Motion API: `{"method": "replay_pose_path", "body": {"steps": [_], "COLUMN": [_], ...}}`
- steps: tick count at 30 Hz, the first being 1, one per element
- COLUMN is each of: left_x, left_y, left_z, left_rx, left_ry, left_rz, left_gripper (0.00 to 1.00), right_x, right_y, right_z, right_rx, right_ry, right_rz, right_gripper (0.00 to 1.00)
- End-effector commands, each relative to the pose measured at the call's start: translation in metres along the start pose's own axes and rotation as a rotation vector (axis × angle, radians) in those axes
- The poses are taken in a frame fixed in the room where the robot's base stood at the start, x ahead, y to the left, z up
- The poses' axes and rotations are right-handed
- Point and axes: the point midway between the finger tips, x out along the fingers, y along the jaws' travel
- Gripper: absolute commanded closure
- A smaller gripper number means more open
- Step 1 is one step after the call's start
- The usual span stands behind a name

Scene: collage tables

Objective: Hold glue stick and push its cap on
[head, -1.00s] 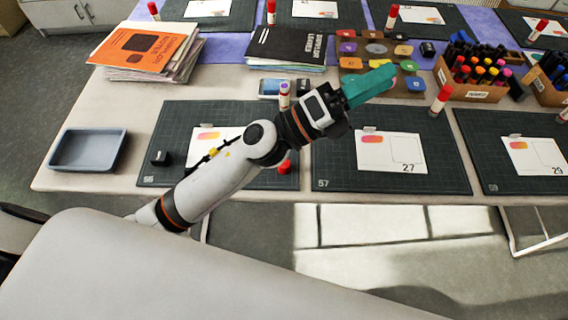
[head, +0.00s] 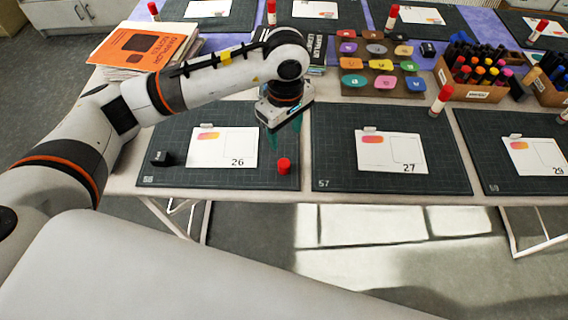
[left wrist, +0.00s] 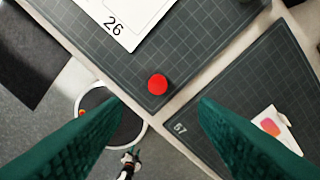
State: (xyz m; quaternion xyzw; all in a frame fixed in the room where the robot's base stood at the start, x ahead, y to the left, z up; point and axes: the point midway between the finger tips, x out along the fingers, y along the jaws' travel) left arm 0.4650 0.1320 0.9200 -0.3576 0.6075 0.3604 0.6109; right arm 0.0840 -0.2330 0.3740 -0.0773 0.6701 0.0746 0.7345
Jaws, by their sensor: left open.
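A red cap (head: 284,166) stands on the front right corner of the dark cutting mat (head: 215,178) with card 26. It also shows in the left wrist view (left wrist: 158,84), ahead of and between my fingertips. My left gripper (head: 284,138) points down above the right part of this mat, just behind the cap in the head view. Its teal fingers are spread wide and empty in the left wrist view (left wrist: 160,101). The uncapped glue stick is not visible in either current view; my gripper or arm may hide it.
Card 26 (head: 222,147) and a small black block (head: 161,158) lie on the same mat. Mat 57 (head: 335,180) is close on the right. A red-capped glue stick (head: 440,100) stands farther right, near a marker box (head: 470,92). Books (head: 145,48) are behind my arm.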

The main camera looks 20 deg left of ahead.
Motion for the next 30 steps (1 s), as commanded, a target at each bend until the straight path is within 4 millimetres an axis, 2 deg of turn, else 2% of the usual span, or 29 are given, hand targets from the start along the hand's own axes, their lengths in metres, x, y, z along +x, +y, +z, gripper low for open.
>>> {"method": "replay_pose_path", "body": {"steps": [7, 18, 30], "left_x": [0.007, 0.063, 0.069], "left_y": [0.001, 0.001, 0.001], "left_z": [-0.001, -0.002, -0.002], "left_rx": [-0.001, -0.002, 0.000], "left_ry": [0.006, 0.007, 0.006], "left_rz": [0.003, 0.002, 0.000], "left_gripper": [0.46, 0.46, 0.46], "right_x": [-0.002, -0.013, -0.013], "right_y": [-0.001, -0.003, -0.003], "right_z": [0.000, 0.000, 0.000], "right_rx": [0.000, 0.000, 0.000], "right_ry": [0.000, 0.001, 0.001], "right_rz": [-0.001, -0.004, -0.004], "right_gripper": [0.64, 0.64, 0.64]}}
